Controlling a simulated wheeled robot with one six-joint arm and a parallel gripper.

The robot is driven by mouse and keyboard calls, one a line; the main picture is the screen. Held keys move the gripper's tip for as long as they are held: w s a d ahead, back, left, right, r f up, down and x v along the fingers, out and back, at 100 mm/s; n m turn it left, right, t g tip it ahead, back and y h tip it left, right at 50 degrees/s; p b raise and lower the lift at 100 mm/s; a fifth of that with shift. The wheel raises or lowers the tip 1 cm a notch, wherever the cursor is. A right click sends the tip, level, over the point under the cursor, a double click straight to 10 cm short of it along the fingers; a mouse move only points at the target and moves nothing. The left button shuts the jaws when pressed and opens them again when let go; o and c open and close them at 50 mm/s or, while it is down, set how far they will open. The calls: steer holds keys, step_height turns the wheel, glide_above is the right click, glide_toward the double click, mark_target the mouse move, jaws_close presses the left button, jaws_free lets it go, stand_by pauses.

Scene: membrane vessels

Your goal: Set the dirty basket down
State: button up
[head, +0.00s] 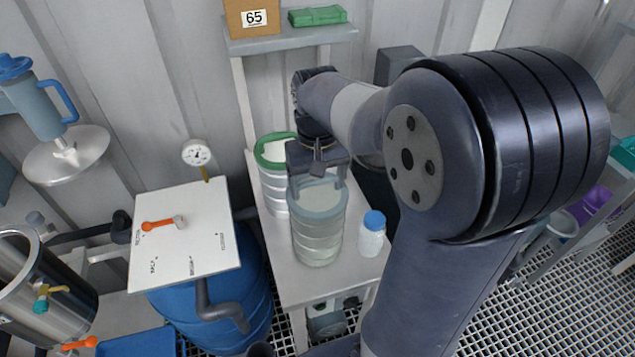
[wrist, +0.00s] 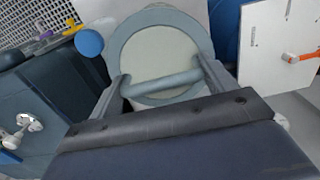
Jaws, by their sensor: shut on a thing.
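The basket in my grip (head: 318,240) is a pale, cloudy cylinder with a grey-blue rim and a bar handle across its top. It is upright over the narrow light bench (head: 305,283); I cannot tell whether its base touches the bench. My gripper (head: 318,180) points down and is shut on the handle. In the wrist view the round top of this basket (wrist: 150,48) shows, with the handle between the fingers. A second basket with a green rim (head: 273,178) stands just behind and left of it on the bench, partly hidden.
A white bottle with a blue cap (head: 371,235) stands close on the right of the held basket. A white board (head: 187,250) over a blue drum (head: 225,320) lies to the left. A shelf with a box marked 65 (head: 252,17) is above. Bare bench shows in front.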

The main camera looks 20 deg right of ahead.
steer(key=shift+f, duration=0.2)
steer(key=shift+f, duration=0.15)
steer(key=o, duration=1.8)
step_height(320, 180, up, 12)
steer(key=shift+r, duration=0.15)
